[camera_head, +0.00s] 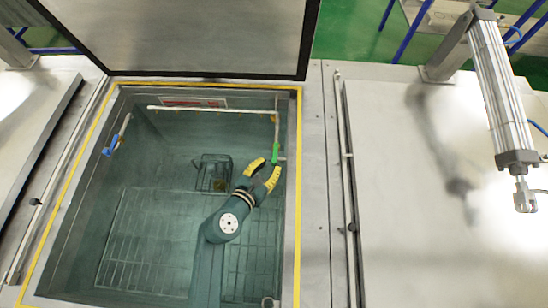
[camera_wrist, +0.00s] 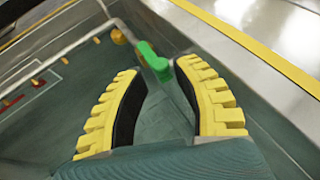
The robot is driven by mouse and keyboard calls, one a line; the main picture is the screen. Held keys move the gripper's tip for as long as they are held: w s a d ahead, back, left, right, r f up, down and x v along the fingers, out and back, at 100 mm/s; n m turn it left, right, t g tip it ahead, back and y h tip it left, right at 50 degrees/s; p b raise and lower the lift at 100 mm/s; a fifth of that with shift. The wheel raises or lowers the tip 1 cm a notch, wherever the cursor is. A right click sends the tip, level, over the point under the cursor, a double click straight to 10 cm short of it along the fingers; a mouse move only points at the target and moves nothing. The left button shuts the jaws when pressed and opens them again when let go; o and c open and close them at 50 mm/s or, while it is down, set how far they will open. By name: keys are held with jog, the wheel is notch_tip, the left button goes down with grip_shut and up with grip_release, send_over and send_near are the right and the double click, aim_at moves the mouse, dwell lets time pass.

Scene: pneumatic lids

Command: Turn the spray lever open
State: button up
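The green lever (camera_head: 275,153) sits on a pipe at the right inner wall of the open tank. In the wrist view the green lever (camera_wrist: 152,61) lies just ahead of and partly between my fingertips. My gripper (camera_head: 265,168), with yellow ribbed fingers, reaches down into the tank. In the wrist view my gripper (camera_wrist: 158,72) is open, with a clear gap between its fingers. The right fingertip looks close to the lever's near end; I cannot tell if they touch. A blue lever (camera_head: 111,146) is on a pipe at the tank's left wall.
The tank has a yellow rim (camera_head: 297,200) and its raised lid (camera_head: 190,35) stands behind. A spray pipe (camera_head: 190,109) runs along the back wall. A wire basket (camera_head: 212,172) sits inside. A pneumatic cylinder (camera_head: 500,85) stands over the closed lid (camera_head: 430,200) at right.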

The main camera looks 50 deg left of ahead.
aim_at(273, 162)
jog(key=x, duration=0.3)
jog(key=shift+w+a+f, duration=0.1)
jog(key=shift+w+f, duration=0.05)
jog(key=shift+w, duration=0.2)
grip_shut()
